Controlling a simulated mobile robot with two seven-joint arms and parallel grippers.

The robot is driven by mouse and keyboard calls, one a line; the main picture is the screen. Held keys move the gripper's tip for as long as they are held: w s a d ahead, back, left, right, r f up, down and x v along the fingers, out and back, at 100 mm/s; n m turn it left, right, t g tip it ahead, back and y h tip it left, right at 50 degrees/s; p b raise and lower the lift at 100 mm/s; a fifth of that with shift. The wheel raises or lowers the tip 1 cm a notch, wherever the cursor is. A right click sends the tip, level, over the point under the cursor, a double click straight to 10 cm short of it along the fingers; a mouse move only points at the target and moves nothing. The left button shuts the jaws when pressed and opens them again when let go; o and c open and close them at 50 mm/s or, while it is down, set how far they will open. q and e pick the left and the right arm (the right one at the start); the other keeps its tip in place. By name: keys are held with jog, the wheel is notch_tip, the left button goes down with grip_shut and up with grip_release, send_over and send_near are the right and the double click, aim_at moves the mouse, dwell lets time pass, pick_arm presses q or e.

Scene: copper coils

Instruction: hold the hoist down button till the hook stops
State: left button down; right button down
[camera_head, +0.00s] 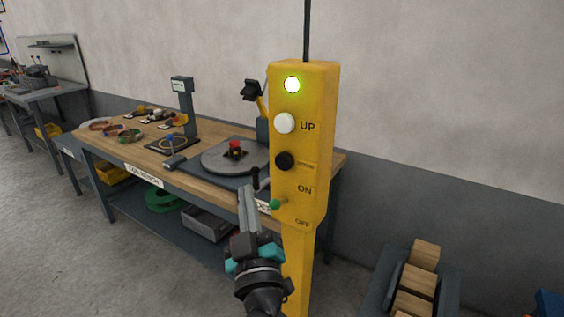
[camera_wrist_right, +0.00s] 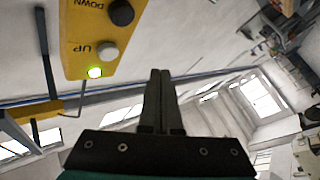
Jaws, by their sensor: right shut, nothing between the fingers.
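The yellow hoist pendant (camera_head: 313,140) hangs upright in the middle of the head view. It has a lit green lamp (camera_head: 292,84), a white UP button (camera_head: 285,123), a black down button (camera_head: 284,160) and a small green ON/OFF switch (camera_head: 276,204). My right gripper (camera_head: 246,188) is shut and empty, pointing up at the pendant's lower left, below the black button. In the wrist view its fingers (camera_wrist_right: 160,76) are together, apart from the pendant; the black DOWN button (camera_wrist_right: 121,12) shows at the top. I cannot make out the hook. My left gripper is out of view.
A wooden-topped bench (camera_head: 128,152) stands behind, with a round grey turntable (camera_head: 215,160), coils and a dark post (camera_head: 186,105). A grey rack with wooden blocks (camera_head: 418,282) is at the lower right. The floor at left is clear.

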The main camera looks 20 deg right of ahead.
aim_at(284, 162)
dwell(0.3)
jog(key=w+d+p, duration=0.1)
jog(key=w+d, duration=0.4)
jog(key=d, duration=0.2)
jog(key=shift+w, duration=0.25)
dwell(2.1)
jog(key=shift+w+d+b, duration=0.25)
jog(key=shift+b, duration=0.05)
